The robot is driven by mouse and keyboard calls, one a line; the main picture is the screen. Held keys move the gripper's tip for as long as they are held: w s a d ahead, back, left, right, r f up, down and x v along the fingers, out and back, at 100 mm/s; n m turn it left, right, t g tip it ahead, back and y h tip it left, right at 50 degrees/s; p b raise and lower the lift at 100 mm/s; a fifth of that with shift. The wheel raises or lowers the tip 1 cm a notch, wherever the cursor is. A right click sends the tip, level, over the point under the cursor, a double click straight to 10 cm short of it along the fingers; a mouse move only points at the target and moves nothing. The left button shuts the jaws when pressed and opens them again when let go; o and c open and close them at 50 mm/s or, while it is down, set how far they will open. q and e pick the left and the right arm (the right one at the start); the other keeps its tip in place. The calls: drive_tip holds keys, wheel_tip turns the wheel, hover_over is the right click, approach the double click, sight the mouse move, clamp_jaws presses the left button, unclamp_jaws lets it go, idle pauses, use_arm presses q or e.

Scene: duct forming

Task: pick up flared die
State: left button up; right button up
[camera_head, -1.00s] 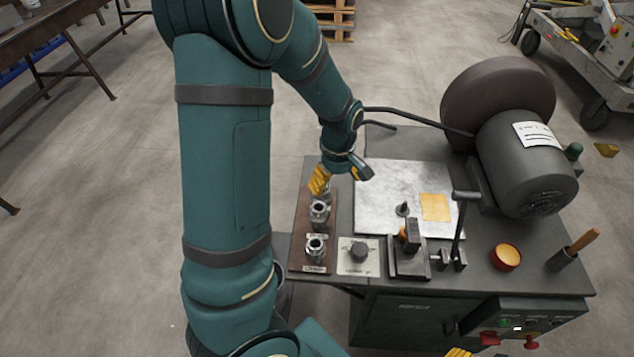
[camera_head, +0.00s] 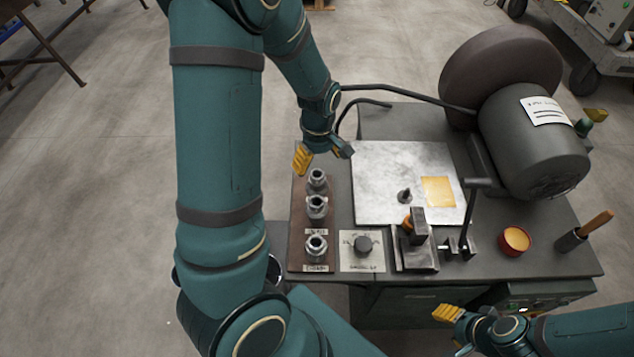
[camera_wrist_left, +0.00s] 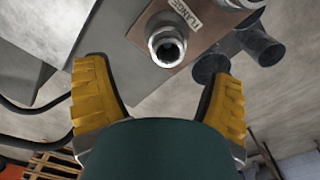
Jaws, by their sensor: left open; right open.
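A metal die (camera_head: 317,178) stands upright at the back of a row of 3 on a brown wooden rack (camera_head: 328,210). In the left wrist view the same grey die (camera_wrist_left: 167,47) shows its round open top. My left gripper (camera_head: 323,157) is open and empty, just behind and above this die. In its wrist view the die lies ahead, between and beyond the two yellow fingers, not touched. My right gripper (camera_head: 455,332) is open and empty at the bench's front edge.
Two more dies, the middle one (camera_head: 316,207) and the front one (camera_head: 316,246), stand close by. A pale plate (camera_head: 380,185), a clamp (camera_head: 416,245), a red cup (camera_head: 515,241) and a large grinder motor (camera_head: 535,150) are to the right.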

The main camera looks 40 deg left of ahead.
sight(317, 183)
use_arm(q)
wheel_tip(317, 183, down, 3)
drive_tip(key=shift+f+b, duration=0.1)
drive_tip(key=shift+b, duration=0.2)
drive_tip(key=shift+s+d+f+b, duration=0.15)
drive_tip(key=shift+f+b, duration=0.15)
drive_tip(key=shift+f, duration=0.55)
drive_tip(key=shift+s+f+b, duration=0.2)
drive_tip(key=shift+f+b, duration=0.15)
drive_tip(key=shift+f, duration=0.55)
drive_tip(key=shift+s+d+f+b, duration=0.15)
drive_tip(key=shift+f+b, duration=0.15)
drive_tip(key=shift+f, duration=0.55)
drive_tip(key=shift+a+r, duration=0.1)
clamp_jaws()
